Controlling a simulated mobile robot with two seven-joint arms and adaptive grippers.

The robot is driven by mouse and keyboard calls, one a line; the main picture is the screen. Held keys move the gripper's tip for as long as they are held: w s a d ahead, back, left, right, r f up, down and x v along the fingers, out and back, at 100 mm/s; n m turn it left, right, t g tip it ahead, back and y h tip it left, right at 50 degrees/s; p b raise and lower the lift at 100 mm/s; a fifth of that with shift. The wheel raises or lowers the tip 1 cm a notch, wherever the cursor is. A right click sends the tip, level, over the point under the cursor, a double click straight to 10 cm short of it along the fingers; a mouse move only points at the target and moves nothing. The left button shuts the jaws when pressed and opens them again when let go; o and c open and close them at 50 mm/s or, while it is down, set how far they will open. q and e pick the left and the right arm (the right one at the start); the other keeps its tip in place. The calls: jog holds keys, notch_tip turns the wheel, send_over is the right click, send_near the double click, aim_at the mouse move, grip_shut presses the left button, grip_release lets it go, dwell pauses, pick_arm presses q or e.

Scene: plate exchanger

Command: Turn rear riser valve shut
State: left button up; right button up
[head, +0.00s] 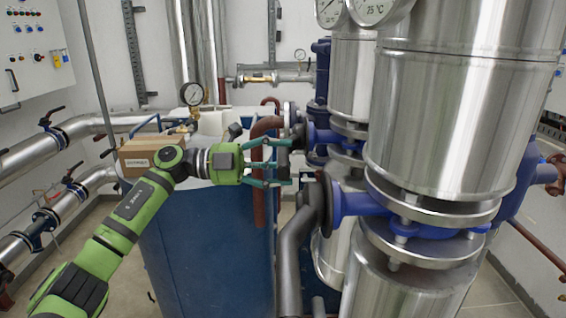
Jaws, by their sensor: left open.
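My left gripper (283,164) reaches in from the left on a green arm. Its teal fingers are open and point right, toward the blue flanged pipework in the middle. A grey part (283,157) shows between or behind the fingers; I cannot tell whether they touch it. A brown-red bent pipe (259,150) runs down just behind the gripper. I cannot tell for certain which fitting is the rear riser valve. A brass-coloured fitting (258,78) sits on a thin pipe at the back wall. My right gripper is not in view.
Large steel cylinders (440,125) with blue flanges fill the right. A blue cabinet (205,250) stands below my arm, with a cardboard box (150,155) and a gauge (192,95) above. Left-hand pipes carry an upper lever valve (52,128) and a lower one (74,184).

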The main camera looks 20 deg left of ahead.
pick_arm(q)
jog(key=v, duration=1.1)
jog(key=shift+a, duration=0.2)
